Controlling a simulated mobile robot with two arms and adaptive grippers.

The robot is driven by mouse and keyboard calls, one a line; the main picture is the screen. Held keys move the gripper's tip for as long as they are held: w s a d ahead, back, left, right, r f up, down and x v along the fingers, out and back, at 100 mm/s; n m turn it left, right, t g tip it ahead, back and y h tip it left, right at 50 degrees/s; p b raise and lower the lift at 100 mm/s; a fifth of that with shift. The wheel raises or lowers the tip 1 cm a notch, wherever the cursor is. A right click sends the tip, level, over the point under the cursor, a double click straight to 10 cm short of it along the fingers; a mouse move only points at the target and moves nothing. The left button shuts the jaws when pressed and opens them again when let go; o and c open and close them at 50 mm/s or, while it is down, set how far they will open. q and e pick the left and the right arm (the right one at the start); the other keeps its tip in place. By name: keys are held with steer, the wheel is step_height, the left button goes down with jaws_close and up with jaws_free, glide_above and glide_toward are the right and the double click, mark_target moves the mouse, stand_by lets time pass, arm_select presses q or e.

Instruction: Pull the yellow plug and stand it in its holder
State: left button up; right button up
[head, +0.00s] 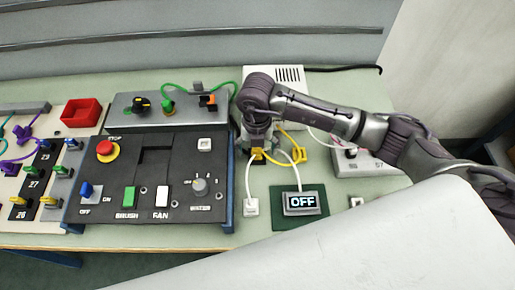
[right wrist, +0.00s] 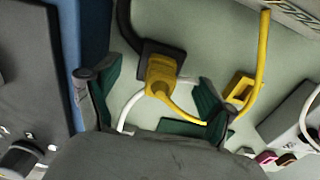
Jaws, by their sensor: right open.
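The yellow plug (right wrist: 161,74) sits in a black socket piece (right wrist: 158,50) on the green bench, with a yellow cable leaving it. In the head view the plug (head: 257,157) shows only partly under my right gripper (head: 256,143). In the right wrist view my right gripper (right wrist: 158,82) is open, one finger on each side of the plug, with gaps on both sides. A yellow block (right wrist: 240,88) stands right of the right finger; it may be the holder, but I cannot tell. My left gripper is out of view.
A black control panel (head: 150,185) with a blue edge stands close on the left. A display reading OFF (head: 300,202) lies in front, with white cables nearby. A white vented box (head: 290,76) is behind. A grey box (head: 362,162) is to the right.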

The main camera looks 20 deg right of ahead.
step_height(320, 180, up, 12)
stand_by(0.5)
